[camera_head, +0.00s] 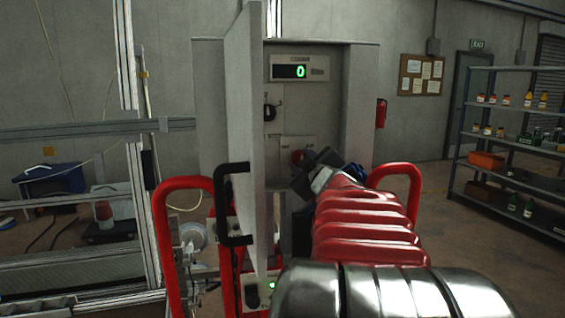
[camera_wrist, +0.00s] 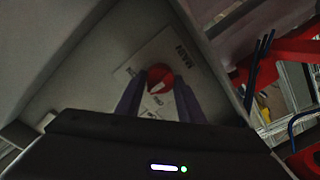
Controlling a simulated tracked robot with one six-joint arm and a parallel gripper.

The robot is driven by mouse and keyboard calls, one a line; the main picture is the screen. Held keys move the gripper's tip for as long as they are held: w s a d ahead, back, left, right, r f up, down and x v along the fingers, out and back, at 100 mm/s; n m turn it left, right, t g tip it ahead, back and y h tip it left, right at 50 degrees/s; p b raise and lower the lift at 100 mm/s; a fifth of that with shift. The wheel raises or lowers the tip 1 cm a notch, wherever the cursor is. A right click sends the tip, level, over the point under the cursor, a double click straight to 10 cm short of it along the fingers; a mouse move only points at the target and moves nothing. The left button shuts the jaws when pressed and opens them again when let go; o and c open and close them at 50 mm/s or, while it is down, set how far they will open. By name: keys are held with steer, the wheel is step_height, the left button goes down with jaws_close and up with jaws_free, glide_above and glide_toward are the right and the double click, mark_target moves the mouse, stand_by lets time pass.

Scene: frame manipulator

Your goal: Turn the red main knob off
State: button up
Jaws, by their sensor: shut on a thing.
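In the head view my gripper (camera_head: 308,166) reaches into the open cabinet (camera_head: 360,105). There the knob (camera_head: 298,156) shows as a small dark red patch at the fingertips, partly hidden by the gripper. The knob's exact angle is hard to tell.
The cabinet door (camera_head: 243,130) stands open left of my arm, with a black handle (camera_head: 230,240). A display (camera_head: 290,71) above shows a green 0. A dark hook-like part (camera_head: 269,111) sits below it. Shelves (camera_head: 510,175) stand at the right, a metal frame (camera_head: 140,150) at the left.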

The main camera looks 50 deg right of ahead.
steer(key=n, duration=0.4)
steer(key=shift+a, duration=0.1)
steer(key=n, duration=0.5)
steer(key=shift+w+f, duration=0.1)
steer(key=shift+f, duration=0.1)
steer(key=o, duration=1.1)
steer(key=shift+c, duration=0.2)
steer(key=shift+r, duration=0.1)
